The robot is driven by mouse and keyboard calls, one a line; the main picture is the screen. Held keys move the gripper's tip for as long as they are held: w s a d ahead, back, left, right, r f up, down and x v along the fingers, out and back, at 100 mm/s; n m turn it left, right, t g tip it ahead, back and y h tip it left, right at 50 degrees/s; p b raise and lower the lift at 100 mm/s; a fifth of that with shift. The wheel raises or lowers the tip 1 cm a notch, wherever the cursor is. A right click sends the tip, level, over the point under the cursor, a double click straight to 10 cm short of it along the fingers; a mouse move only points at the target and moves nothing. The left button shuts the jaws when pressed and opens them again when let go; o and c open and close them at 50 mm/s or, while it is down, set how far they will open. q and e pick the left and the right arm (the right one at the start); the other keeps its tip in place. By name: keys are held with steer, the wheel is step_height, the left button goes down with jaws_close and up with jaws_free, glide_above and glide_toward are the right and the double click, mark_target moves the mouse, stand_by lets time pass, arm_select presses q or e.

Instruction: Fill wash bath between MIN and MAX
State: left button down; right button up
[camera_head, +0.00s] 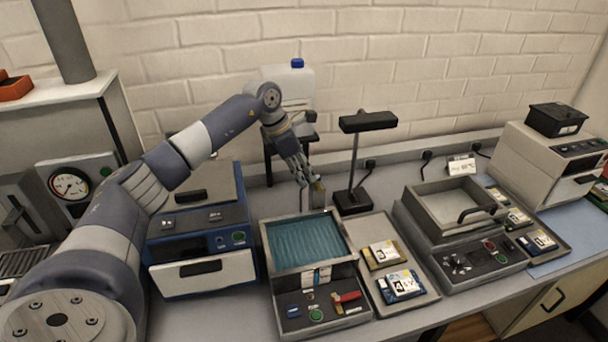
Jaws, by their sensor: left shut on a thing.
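The wash bath (263,247) is a grey rectangular basin with teal liquid (303,240) inside. Any MIN and MAX marks are too small to read. A white container with a blue cap (297,63) stands on a dark stand behind the bath, partly hidden by my arm. My left gripper (312,185) is just behind the bath's back edge, pointing down. It is shut on a small yellowish part (319,190), apparently a tap handle; the fingers hide most of it. Whether liquid is flowing cannot be told. My right gripper is not in view.
A black lamp (369,122) stands right of the gripper. A blue-and-grey machine (202,242) is left of the bath. A control panel (320,302) sits in front.

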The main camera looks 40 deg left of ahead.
arm_select(q)
steer(key=shift+r, duration=0.15)
steer(key=c, duration=1.6)
jaws_free()
steer(key=v, duration=1.2)
steer(key=shift+a, duration=0.15)
